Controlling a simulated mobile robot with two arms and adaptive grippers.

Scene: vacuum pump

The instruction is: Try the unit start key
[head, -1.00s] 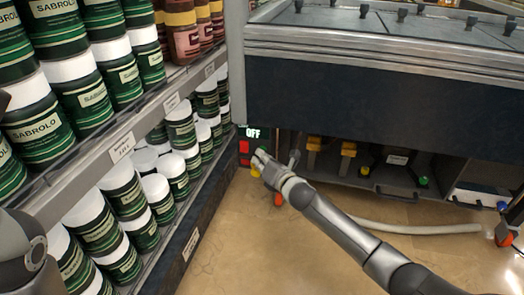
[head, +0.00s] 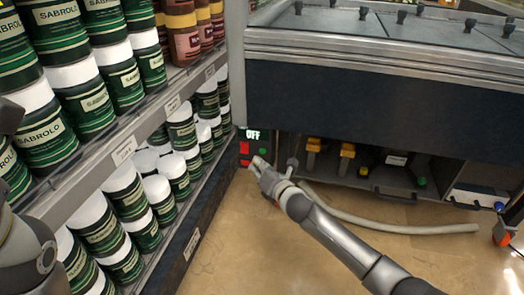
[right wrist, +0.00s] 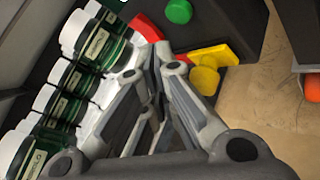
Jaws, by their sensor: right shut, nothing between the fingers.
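The unit's control panel is low at the left end of the freezer-like unit. Its lit display (head: 253,134) reads OFF. Below it are a red block (head: 244,148), a second red part (head: 244,161) and a green round button (head: 262,152). My right gripper (head: 256,163) is shut and empty, just below the green button in the picture. In the right wrist view, its fingers (right wrist: 160,62) are together, with the green button (right wrist: 178,11) beyond them, a red part (right wrist: 147,28) beside the tips and yellow parts (right wrist: 208,65) to the right. Contact cannot be told. The left gripper is out of view.
A shelf of green jars (head: 125,190) stands close on the left. Under the unit are yellow-handled parts (head: 346,152) and a dark box. A pale hose (head: 400,228) lies on the floor (head: 240,240). An orange caster (head: 502,236) stands at right.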

